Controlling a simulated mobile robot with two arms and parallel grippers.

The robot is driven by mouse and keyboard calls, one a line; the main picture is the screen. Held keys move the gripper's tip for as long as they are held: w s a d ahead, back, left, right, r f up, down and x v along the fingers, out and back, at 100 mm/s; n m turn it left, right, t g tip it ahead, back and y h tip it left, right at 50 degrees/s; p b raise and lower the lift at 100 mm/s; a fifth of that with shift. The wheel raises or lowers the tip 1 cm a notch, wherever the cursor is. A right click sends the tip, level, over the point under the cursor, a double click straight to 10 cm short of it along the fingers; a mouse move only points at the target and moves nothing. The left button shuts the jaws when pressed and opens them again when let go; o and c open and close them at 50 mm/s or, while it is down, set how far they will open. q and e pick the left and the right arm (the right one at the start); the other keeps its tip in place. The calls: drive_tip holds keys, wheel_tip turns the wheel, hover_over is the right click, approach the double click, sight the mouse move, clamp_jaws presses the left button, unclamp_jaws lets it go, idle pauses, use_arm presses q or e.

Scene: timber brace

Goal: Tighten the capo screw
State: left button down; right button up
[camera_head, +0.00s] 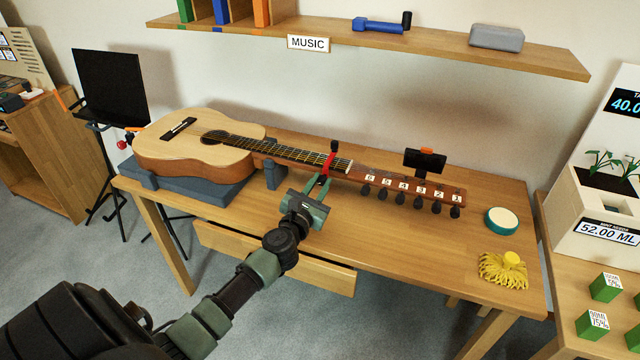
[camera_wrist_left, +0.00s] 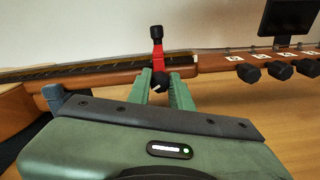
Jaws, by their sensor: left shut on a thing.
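An acoustic guitar (camera_head: 200,148) lies on the table with its neck pointing right. A red capo (camera_head: 328,163) sits across the neck near the headstock, with a black knob above it. In the left wrist view the red capo (camera_wrist_left: 158,62) stands upright, with a black screw knob (camera_wrist_left: 160,80) at its lower end. My left gripper (camera_head: 321,182) is at the near side of the neck; its green fingers (camera_wrist_left: 160,88) are shut on the capo's lower black screw knob. My right gripper is not in view.
The neck rests on a blue-grey support (camera_head: 272,174). The headstock has several numbered tuners (camera_head: 411,193) and a black clip-on device (camera_head: 425,161). A round teal-rimmed tin (camera_head: 502,221) and a yellow cloth (camera_head: 503,270) lie at the table's right. The table front is mostly clear.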

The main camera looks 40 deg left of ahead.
use_arm(q)
drive_tip(key=m+p, duration=0.1)
drive_tip(key=m, duration=0.1)
drive_tip(key=shift+m+p, duration=0.3)
drive_tip(key=shift+p, duration=0.05)
drive_tip(key=m+p, duration=0.1)
drive_tip(key=m, duration=0.1)
drive_tip(key=shift+m, duration=0.3)
drive_tip(key=m+p, duration=0.1)
drive_tip(key=m, duration=0.2)
drive_tip(key=shift+d+m, duration=0.1)
drive_tip(key=shift+m, duration=0.3)
drive_tip(key=m+p, duration=0.1)
drive_tip(key=m, duration=0.2)
drive_tip(key=shift+f+m+p, duration=0.1)
drive_tip(key=shift+m+p, duration=0.2)
drive_tip(key=m+p, duration=0.2)
drive_tip(key=m, duration=0.4)
drive_tip(key=m+p, duration=0.1)
drive_tip(key=m, duration=0.4)
drive_tip(key=shift+f, duration=0.15)
drive_tip(key=shift+m, duration=0.3)
